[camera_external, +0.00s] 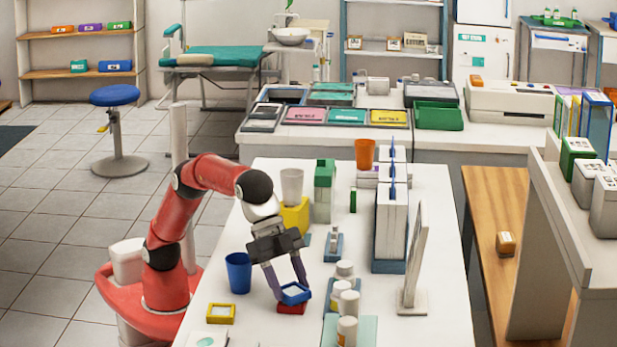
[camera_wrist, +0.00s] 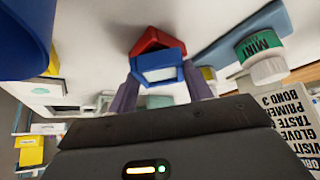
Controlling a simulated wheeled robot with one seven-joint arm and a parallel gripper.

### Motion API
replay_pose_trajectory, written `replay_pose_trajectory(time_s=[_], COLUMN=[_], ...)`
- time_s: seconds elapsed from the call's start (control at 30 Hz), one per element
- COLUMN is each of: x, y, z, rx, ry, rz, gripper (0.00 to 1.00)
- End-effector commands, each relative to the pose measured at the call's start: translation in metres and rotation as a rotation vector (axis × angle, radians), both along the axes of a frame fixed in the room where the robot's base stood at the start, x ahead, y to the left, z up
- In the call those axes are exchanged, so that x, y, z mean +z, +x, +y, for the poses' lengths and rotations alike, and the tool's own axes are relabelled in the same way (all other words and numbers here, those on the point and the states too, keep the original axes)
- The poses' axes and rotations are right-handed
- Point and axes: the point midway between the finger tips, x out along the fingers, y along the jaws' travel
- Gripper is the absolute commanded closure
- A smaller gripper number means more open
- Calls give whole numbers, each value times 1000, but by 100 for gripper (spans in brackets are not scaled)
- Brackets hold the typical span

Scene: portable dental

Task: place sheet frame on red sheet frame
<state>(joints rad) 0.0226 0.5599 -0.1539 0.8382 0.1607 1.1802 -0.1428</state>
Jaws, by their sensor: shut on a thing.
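A blue sheet frame (camera_external: 295,292) with a pale middle is between the fingers of my gripper (camera_external: 289,290). The red sheet frame (camera_external: 291,308) lies on the white table directly under it. In the wrist view the blue frame (camera_wrist: 158,68) sits between my two fingertips (camera_wrist: 160,85), and the red frame (camera_wrist: 152,40) shows just beyond it. The blue frame is tilted a little and is at or very near the top of the red one; I cannot tell whether they touch. My gripper is shut on the blue frame.
A blue cup (camera_external: 238,272) stands close to the left of my gripper. A yellow sheet frame (camera_external: 221,313) lies at the front left. White-capped bottles (camera_external: 347,303) stand close to the right. An upright white panel (camera_external: 414,262) stands farther right.

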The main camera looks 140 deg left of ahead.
Motion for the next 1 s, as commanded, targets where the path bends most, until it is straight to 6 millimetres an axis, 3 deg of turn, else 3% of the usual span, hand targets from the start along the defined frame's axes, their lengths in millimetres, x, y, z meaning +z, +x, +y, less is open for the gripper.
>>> replay_pose_trajectory(time_s=[0.17, 0.2, 0.37, 0.77, 1.0], x=[-5, -6, -5, 5, 44], y=[0, 0, 0, -1, -27], z=[0, 0, 0, 0, -1], rx=[0, 0, 0, 0, -1], ry=[0, 0, 0, 0, 1], rz=[0, 0, 0, -2, -4], gripper=[72, 49, 28, 28, 28])
